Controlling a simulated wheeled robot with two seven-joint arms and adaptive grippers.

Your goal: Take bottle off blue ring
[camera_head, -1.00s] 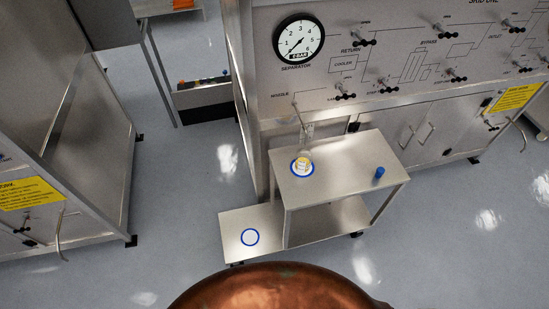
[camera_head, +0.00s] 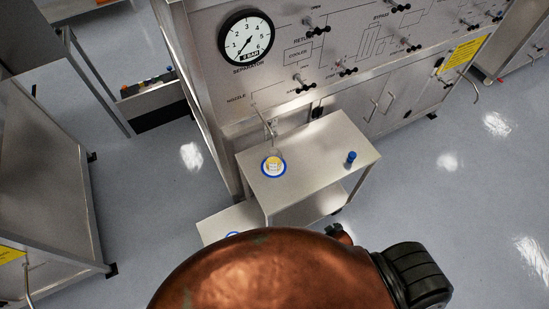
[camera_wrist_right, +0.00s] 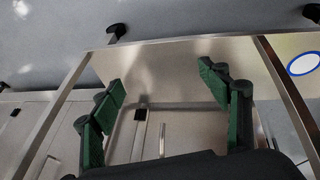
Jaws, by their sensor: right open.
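A small bottle with a yellow top (camera_head: 273,162) stands upright on the blue ring (camera_head: 264,172) near the left end of the steel table top. The bottle sits beneath a thin nozzle. My right gripper (camera_wrist_right: 168,88) shows in the right wrist view with its green-padded fingers spread wide and nothing between them. Steel surfaces lie beyond the fingers. A blue ring with a pale, empty middle (camera_wrist_right: 303,64) shows at the right edge of that view, apart from the fingers. The bottle does not show there. My left gripper is not in view.
A blue cap-like object (camera_head: 351,158) stands at the right of the steel table top (camera_head: 310,155). A lower shelf (camera_head: 222,222) at the left carries another blue ring (camera_head: 232,234), partly hidden by my copper-coloured body. A gauge panel (camera_head: 330,60) rises behind the table.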

